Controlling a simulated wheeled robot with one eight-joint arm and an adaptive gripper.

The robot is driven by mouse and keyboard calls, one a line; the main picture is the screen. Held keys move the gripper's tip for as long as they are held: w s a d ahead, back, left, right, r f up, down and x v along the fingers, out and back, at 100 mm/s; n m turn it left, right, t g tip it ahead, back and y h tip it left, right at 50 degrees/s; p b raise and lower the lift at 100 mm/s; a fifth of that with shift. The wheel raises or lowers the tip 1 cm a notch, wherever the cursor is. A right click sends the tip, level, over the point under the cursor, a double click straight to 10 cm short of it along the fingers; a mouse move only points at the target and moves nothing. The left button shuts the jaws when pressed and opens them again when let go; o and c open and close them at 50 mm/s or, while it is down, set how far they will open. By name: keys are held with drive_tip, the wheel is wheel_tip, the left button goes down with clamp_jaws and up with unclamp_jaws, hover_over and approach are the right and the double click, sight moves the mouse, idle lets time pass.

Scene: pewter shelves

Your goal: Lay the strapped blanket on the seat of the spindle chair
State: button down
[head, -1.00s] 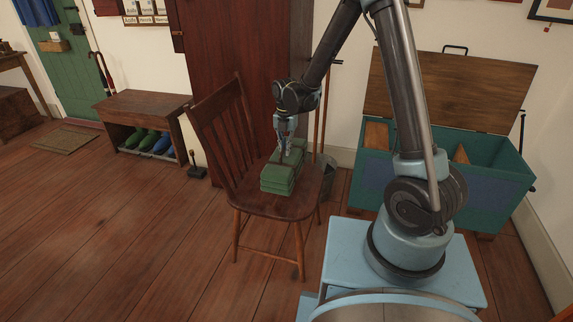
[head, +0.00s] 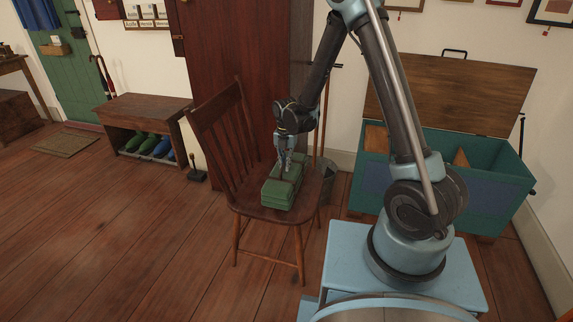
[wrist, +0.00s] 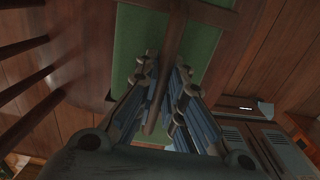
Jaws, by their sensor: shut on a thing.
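The strapped blanket (head: 279,194) is a green folded block with brown straps, level over the seat of the spindle chair (head: 255,209). Whether its underside touches the seat or hangs just above it I cannot tell. My gripper (head: 284,172) is above the blanket, pointing down, shut on its strapping at the top. In the wrist view my gripper's fingers (wrist: 162,78) close around the brown strap (wrist: 172,38), with the green blanket (wrist: 127,45) on both sides. The fingertips' exact contact is partly hidden.
The chair's spindle back (head: 221,130) rises left of the blanket. A dark red cabinet (head: 235,60) stands behind the chair. A grey bucket (head: 327,180) is behind the seat's right side. An open teal chest (head: 455,185) stands at right. Floor at left is clear.

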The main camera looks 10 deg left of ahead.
drive_tip(key=shift+f, duration=0.1)
drive_tip(key=c, duration=1.7)
unclamp_jaws()
wheel_tip(320, 180, up, 12)
drive_tip(key=s+d+r+m, duration=0.1)
drive_tip(key=d+r+m, duration=0.7)
drive_tip(key=d, duration=0.5)
drive_tip(key=s+d+r+m+t, duration=0.1)
drive_tip(key=s+d+r+m, duration=0.1)
drive_tip(key=d+m, duration=0.3)
drive_tip(key=s+d+r+m, duration=0.2)
drive_tip(key=s+d+m, duration=0.1)
drive_tip(key=d, duration=0.4)
drive_tip(key=s+d+f+m, duration=0.2)
drive_tip(key=s+d+m, duration=0.6)
drive_tip(key=m, duration=0.1)
drive_tip(key=s+d+f+m+t, duration=0.1)
drive_tip(key=s+d+f+m, duration=0.1)
drive_tip(key=s+d+m, duration=0.6)
drive_tip(key=shift+s+f+m, duration=0.3)
drive_tip(key=shift+s+m, duration=0.3)
drive_tip(key=shift+m, duration=0.4)
